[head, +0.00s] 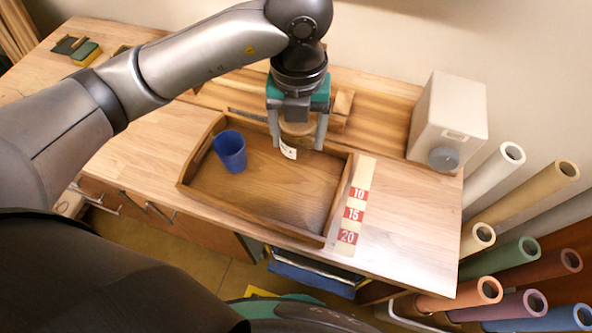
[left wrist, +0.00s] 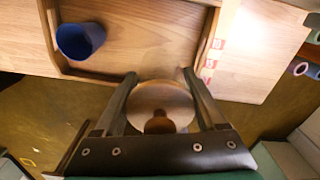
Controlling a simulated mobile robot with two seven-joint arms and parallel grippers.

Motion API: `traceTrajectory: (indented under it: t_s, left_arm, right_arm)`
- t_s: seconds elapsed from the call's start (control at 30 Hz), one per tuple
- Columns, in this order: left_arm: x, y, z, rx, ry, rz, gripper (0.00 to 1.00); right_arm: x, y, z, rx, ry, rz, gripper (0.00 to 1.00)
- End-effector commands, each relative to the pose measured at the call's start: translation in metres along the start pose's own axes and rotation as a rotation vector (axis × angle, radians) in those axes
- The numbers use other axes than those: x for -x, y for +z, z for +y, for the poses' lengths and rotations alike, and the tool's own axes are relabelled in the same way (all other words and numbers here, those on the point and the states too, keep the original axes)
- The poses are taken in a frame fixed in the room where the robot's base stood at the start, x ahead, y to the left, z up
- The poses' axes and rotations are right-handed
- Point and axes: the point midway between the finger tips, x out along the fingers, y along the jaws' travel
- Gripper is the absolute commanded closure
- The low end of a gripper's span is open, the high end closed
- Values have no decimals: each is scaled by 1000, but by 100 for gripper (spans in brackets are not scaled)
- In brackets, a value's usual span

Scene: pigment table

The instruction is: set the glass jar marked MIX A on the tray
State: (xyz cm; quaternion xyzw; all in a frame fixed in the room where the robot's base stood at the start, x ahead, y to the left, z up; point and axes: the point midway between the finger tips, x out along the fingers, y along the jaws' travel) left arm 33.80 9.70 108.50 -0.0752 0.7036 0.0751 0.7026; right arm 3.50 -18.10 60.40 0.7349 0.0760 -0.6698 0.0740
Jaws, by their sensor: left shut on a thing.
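My left gripper (head: 297,146) points down over the far part of the wooden tray (head: 336,205). It is shut on a jar with a round wooden lid (head: 297,128) and a small white label (head: 288,151); the label's writing is too small to read. The glass body barely shows. I cannot tell whether the jar touches the tray floor. In the left wrist view, the lid (left wrist: 160,98) sits between both fingers. A blue cup (head: 230,152) stands in the tray's left part; it also shows in the left wrist view (left wrist: 80,40). My right gripper is not in view.
A strip marked 10, 15, 20 (head: 353,215) lies right of the tray. A pale box with a grey knob (head: 450,120) stands at the back right. Several coloured rolls (head: 515,250) stand beyond the table's right edge. The tray's middle and front are clear.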

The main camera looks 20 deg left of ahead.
Motion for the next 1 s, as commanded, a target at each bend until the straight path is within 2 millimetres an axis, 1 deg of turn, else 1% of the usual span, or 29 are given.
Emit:
traceTrajectory:
  t_s: [0.03,0.1,0.2,0.3,0.53,0.7,0.77,1.0]
  left_arm:
    - [-15,-1,1,0,3,4,97]
    - [-33,-1,1,1,2,3,97]
    - [-55,0,0,1,2,2,97]
    - [-69,0,0,0,0,0,97]
    - [-85,1,0,1,-1,-1,97]
    - [-111,0,0,1,1,1,97]
    - [-118,0,0,1,1,-1,97]
    - [-119,1,0,-1,-1,-3,97]
  right_arm:
    - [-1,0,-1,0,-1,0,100]
    - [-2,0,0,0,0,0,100]
    - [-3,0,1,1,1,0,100]
    - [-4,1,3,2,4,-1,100]
    - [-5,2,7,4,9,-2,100]
    - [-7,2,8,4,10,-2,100]
    - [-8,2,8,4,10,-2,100]
    - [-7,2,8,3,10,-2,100]
